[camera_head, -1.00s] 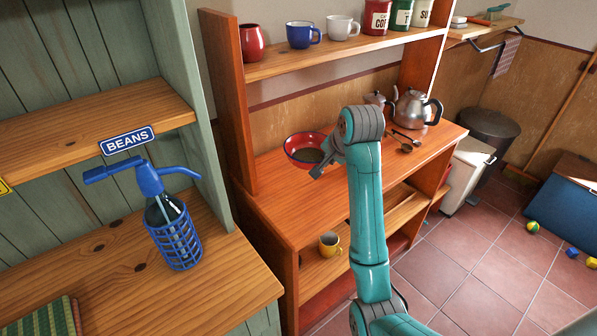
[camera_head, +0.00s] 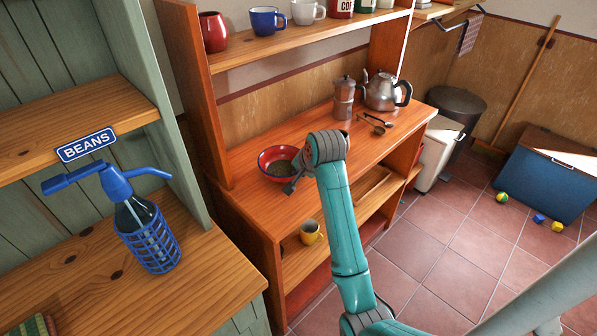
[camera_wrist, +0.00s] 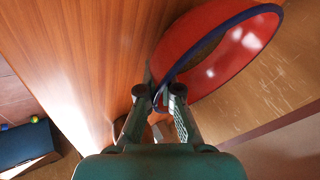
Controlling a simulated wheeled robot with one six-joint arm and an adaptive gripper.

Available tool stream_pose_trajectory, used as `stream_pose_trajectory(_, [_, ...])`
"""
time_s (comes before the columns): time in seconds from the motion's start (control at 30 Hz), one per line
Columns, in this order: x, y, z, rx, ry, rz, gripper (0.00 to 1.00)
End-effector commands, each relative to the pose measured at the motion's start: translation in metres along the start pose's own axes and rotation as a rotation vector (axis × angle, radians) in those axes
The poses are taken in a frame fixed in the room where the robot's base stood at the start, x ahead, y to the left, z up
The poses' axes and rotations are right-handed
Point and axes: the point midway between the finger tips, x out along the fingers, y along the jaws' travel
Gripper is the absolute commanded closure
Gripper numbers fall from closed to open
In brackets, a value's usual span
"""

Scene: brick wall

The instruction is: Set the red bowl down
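The red bowl (camera_head: 266,165) with a blue rim is upright at the counter's left part, in front of the back panel. It is on or just above the wooden counter (camera_head: 262,204); I cannot tell if it touches. My gripper (camera_head: 291,187) is at the bowl's near right side. In the wrist view, the fingers of my gripper (camera_wrist: 160,92) are closed in on the rim of the red bowl (camera_wrist: 190,52), one on each side of its wall. The bowl's underside is hidden.
A moka pot (camera_head: 344,98), a kettle (camera_head: 382,91) and measuring spoons (camera_head: 374,123) stand at the counter's right. An upright post (camera_head: 205,110) stands left of the bowl. The counter's front is clear.

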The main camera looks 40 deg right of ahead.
Motion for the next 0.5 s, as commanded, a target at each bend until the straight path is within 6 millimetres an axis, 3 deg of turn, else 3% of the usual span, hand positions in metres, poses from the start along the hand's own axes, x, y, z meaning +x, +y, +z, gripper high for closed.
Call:
stream_pose_trajectory(0.37, [0.0032,0.0018,0.0013,0.0,0.0,-0.001,1.0])
stream_pose_trajectory(0.5, [0.0032,0.0019,0.0013,0.0,0.0,0.0,0.69])
